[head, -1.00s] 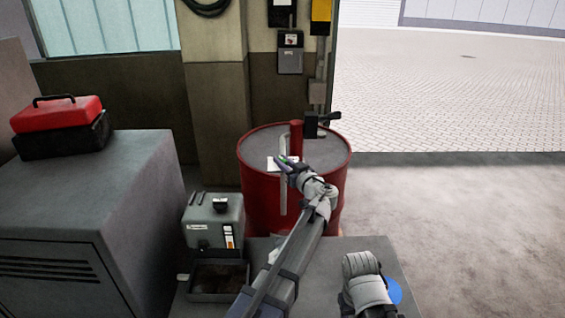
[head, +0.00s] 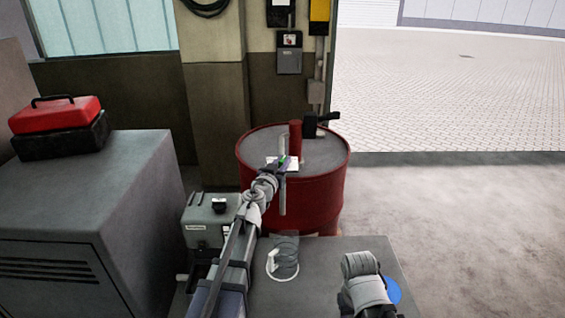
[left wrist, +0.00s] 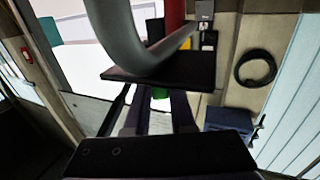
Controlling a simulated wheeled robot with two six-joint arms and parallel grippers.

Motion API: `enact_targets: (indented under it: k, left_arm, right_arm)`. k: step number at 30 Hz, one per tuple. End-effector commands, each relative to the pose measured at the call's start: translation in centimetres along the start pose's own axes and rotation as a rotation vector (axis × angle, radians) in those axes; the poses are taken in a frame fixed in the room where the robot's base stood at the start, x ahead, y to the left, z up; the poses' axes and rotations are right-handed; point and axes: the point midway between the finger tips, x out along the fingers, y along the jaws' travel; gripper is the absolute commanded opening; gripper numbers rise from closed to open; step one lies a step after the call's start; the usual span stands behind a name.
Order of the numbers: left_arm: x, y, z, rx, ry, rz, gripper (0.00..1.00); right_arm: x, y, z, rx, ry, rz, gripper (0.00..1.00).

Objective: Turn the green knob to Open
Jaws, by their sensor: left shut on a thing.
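The green knob (head: 285,160) shows as a small green spot at the tip of my left gripper (head: 279,166), by the top of the red drum (head: 315,195). In the left wrist view the green knob (left wrist: 160,93) sits between the two dark fingers of my left gripper (left wrist: 158,112), just below a dark plate (left wrist: 165,70). The gripper is shut on the knob. The knob's marks and exact angle cannot be read. My right arm shows at the lower right of the head view, but its fingers do not show.
A grey pipe (head: 282,198) hangs down the drum's front, and a red post (head: 296,138) rises from its top. A grey bench (head: 325,270) is in front, with a grey box (head: 205,220) to its left. A cabinet bears a red toolbox (head: 58,115).

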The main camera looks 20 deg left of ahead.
Motion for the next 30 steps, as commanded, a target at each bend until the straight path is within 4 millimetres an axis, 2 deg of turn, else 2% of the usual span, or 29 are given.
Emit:
enact_targets:
  k: [6,15,30]
  left_arm:
    - [0.15,-0.22,0.00,0.000,0.000,0.152,0.00]
    - [0.13,0.02,0.00,0.000,0.000,0.284,0.00]
    - [0.06,0.12,-0.02,0.000,0.000,0.326,0.00]
  right_arm:
    - [0.00,0.00,0.00,0.000,0.000,0.000,0.50]
    - [0.00,0.00,0.00,0.000,0.000,0.000,0.50]
    - [-0.01,0.00,0.00,0.000,0.000,0.000,0.50]
